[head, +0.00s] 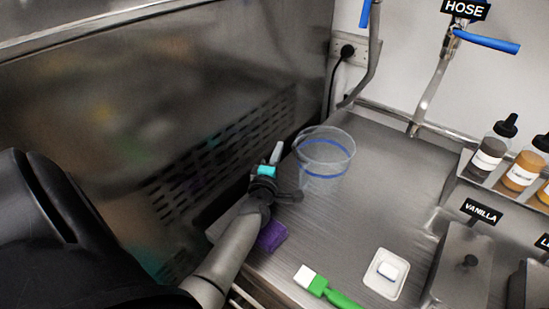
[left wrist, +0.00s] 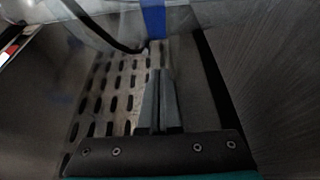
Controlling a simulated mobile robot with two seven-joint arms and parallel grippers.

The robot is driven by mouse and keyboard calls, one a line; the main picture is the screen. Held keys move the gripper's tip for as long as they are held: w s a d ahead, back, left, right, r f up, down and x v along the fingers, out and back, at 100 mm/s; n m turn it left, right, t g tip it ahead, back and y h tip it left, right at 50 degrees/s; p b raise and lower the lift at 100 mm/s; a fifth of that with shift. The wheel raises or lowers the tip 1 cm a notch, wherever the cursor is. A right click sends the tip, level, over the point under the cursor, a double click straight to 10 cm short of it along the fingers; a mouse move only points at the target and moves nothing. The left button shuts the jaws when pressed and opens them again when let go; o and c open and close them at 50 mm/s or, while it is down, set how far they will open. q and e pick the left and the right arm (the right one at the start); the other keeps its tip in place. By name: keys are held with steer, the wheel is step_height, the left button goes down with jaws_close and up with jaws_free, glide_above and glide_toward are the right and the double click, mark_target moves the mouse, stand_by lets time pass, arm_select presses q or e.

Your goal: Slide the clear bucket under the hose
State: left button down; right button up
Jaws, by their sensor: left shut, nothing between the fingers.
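The clear bucket (head: 325,172) with a blue band stands upright on the steel counter, near its left side by the vented panel. Its wall and blue band (left wrist: 153,18) fill the top of the left wrist view. The hose labelled HOSE (head: 430,92) hangs at the back wall, to the right of the bucket, its lower end (head: 413,130) over the counter's rear. My left gripper (head: 276,153) is at the bucket's left side, shut and empty; its fingers (left wrist: 158,88) point toward the bucket. I cannot tell whether they touch it. My right gripper is not in view.
A purple sponge (head: 271,236), a green-handled brush (head: 325,288) and a white tray with a small block (head: 374,281) lie nearer the front. Bottles (head: 490,152) and the vanilla container (head: 460,262) stand at right. The counter between bucket and hose (head: 385,165) is clear.

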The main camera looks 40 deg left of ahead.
arm_select(q)
steer(key=shift+x, duration=0.9)
steer(key=d, duration=0.3)
steer(key=shift+w+d+p, duration=0.1)
steer(key=shift+w+p, duration=0.15)
steer(key=shift+p, duration=0.05)
steer(key=shift+d, duration=0.35)
